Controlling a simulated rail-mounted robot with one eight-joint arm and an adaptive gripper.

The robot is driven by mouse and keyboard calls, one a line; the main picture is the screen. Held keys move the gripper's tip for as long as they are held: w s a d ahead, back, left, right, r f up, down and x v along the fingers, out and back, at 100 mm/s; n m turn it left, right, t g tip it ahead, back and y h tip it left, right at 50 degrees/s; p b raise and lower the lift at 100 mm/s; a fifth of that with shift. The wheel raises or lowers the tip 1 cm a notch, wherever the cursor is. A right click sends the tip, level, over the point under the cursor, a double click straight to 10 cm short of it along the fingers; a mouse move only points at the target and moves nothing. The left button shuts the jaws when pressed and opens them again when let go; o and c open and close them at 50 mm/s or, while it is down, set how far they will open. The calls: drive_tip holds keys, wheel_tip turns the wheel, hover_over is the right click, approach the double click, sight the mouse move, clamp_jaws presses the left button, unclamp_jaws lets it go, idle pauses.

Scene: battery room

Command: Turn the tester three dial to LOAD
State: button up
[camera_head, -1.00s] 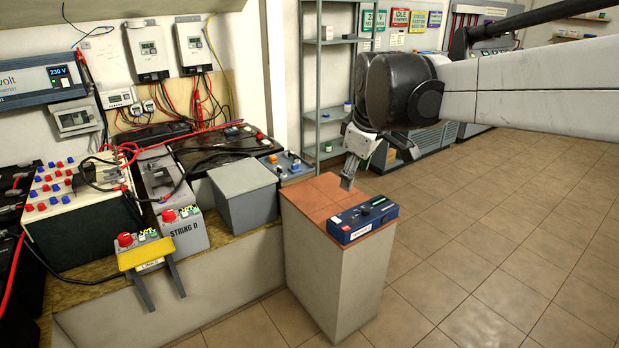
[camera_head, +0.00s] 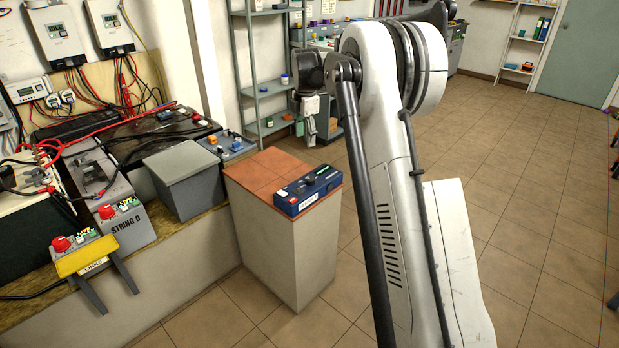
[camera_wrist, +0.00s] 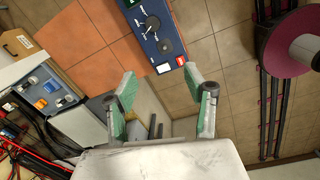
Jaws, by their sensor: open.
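The blue tester (camera_head: 308,191) sits on the right-hand part of the terracotta tiled top of a pale pedestal. A black dial (camera_head: 312,180) stands on its upper face; its setting is too small to read. The white front label is also too small to read. In the wrist view the tester (camera_wrist: 158,40) shows at the top centre, cut off by the upper edge, with two dark round parts on its face. My gripper (camera_wrist: 160,80) is open and empty, its green-sided fingers apart and touching nothing.
The pedestal (camera_head: 275,235) stands beside the battery bench, near a grey box (camera_head: 185,185). A yellow-topped lead holder (camera_head: 87,256) is at the left front. A grey shelf rack (camera_head: 262,90) stands behind. The tiled floor (camera_head: 540,180) at right is open.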

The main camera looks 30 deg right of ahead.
drive_tip(key=n, duration=0.2)
approach(311, 179)
drive_tip(key=shift+g, duration=0.4)
drive_tip(key=f, duration=0.3)
drive_tip(key=f+b, duration=0.1)
drive_tip(key=f, duration=0.2)
drive_tip(key=w+f+b, duration=0.1)
drive_tip(key=f, duration=0.2)
drive_tip(key=shift+d+f, duration=0.1)
drive_tip(key=shift+f, duration=0.05)
drive_tip(key=c, duration=1.1)
